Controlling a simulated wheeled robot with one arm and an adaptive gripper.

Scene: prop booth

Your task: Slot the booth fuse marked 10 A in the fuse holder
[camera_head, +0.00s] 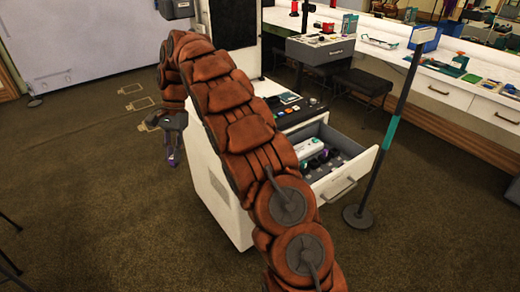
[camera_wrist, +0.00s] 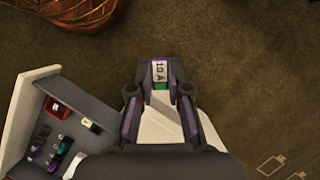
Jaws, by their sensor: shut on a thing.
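My gripper (camera_wrist: 159,90) is shut on a fuse (camera_wrist: 158,72) with a white label reading 10 A, held between the fingertips. In the head view my gripper (camera_head: 172,158) hangs over the floor, left of the white cabinet (camera_head: 225,200); the fuse is too small to make out there. The open drawer (camera_head: 345,178) holds several dark, green and purple pieces and a white strip (camera_head: 308,147). It also shows at the lower left of the wrist view (camera_wrist: 20,105). I cannot pick out the fuse holder with certainty; my arm hides part of the cabinet top.
A post with a round base (camera_head: 358,216) stands right of the drawer. A black stool (camera_head: 363,82) and a long white counter (camera_head: 460,85) with tools are behind. The floor left of the cabinet is clear, with pale outlines (camera_head: 138,104) on it.

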